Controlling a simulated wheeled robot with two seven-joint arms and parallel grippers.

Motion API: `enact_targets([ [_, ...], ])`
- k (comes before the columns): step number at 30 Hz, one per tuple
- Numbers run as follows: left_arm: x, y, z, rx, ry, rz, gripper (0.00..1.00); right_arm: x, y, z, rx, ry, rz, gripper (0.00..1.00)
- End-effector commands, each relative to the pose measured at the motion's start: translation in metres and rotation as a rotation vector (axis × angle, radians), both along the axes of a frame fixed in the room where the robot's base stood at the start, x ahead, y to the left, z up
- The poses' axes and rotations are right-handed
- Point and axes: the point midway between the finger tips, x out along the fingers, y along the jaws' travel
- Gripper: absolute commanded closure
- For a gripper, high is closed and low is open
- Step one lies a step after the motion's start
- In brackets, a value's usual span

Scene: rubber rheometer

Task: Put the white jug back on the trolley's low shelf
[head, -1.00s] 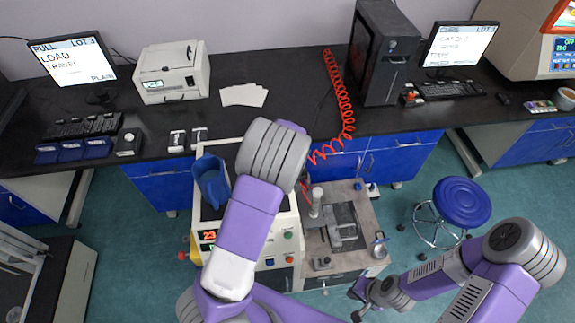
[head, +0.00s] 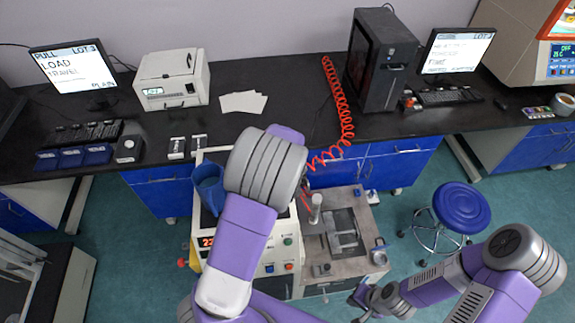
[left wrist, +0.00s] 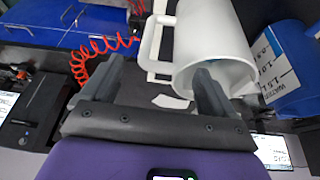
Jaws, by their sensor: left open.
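The white jug (left wrist: 222,40) shows in the left wrist view, its mouth facing the camera and its handle (left wrist: 154,40) on the left. My left gripper (left wrist: 155,85) is open. One finger overlaps the jug's mouth and the other is left of the handle; I cannot tell whether they touch it. In the head view my left arm covers the area, and neither the white jug nor the left fingers show. My right gripper (head: 364,297) is low in the head view, too small to read its jaws. I cannot pick out the trolley's low shelf.
A blue jug (left wrist: 287,72) with a volume scale stands close beside the white jug; it also shows in the head view (head: 207,186). A machine with buttons (head: 283,254) and a steel-topped unit (head: 372,222) are near my arms. A blue stool (head: 461,207) stands at right.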

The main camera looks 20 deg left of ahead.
Motion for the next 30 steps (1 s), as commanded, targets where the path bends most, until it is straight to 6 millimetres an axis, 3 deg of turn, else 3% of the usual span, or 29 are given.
enact_targets([
  [1,-0.003,-0.003,0.014,-0.002,-0.005,-0.004,0.12,0.000,0.000,0.002,0.000,0.000,0.000,1.00],
  [6,-0.014,-0.008,0.044,-0.001,-0.004,-0.004,0.12,0.000,0.000,0.006,0.000,0.000,0.000,1.00],
  [12,-0.022,-0.011,0.063,0.000,0.000,-0.002,0.12,0.000,0.000,0.008,0.000,0.000,0.000,1.00],
  [30,-0.024,-0.011,0.067,0.001,0.000,0.000,0.12,0.000,0.000,0.008,0.000,0.000,0.000,1.00],
])
